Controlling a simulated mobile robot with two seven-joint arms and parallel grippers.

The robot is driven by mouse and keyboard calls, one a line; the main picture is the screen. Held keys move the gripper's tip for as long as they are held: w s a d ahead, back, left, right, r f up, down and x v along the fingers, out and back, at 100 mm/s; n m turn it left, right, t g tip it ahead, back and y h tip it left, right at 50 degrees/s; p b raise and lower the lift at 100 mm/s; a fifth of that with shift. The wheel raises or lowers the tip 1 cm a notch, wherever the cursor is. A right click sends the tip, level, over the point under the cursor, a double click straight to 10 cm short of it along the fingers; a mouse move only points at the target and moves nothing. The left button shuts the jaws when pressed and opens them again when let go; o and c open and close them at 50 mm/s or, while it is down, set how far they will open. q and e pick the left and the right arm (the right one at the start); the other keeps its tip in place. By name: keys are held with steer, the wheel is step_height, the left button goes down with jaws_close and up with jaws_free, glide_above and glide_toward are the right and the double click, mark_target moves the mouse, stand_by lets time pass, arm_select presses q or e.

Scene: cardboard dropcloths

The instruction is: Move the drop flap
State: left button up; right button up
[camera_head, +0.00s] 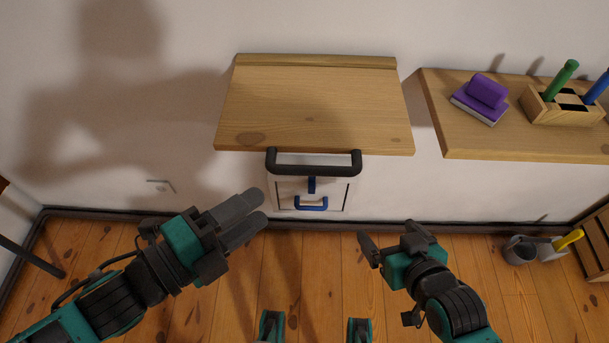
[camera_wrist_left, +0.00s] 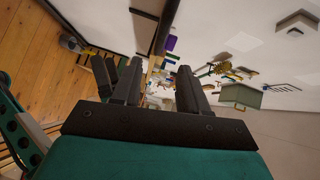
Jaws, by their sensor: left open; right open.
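The drop flap (camera_head: 315,105) is a light wooden board on the white wall. It sticks out roughly level, with its back edge along a wooden strip at the wall. A dark bar handle (camera_head: 313,162) runs along its front edge. My left gripper (camera_head: 259,208) is open and empty, below and left of the handle and apart from it. Its fingers also show spread in the left wrist view (camera_wrist_left: 160,68). My right gripper (camera_head: 388,238) is open and empty, below and right of the handle. I cannot clearly make out the flap in the left wrist view.
Under the flap is a white unit with a blue handle (camera_head: 311,204). A wooden shelf (camera_head: 480,140) at right holds a purple block (camera_head: 486,93) and a wooden holder (camera_head: 563,112). A grey pot (camera_head: 520,250) stands on the floor.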

mark_target(308, 175)
arm_select(q)
steer(key=b+x, duration=0.1)
steer(key=x, duration=1.1)
steer(key=shift+w+d, duration=0.25)
steer(key=shift+w, duration=0.05)
jaws_close()
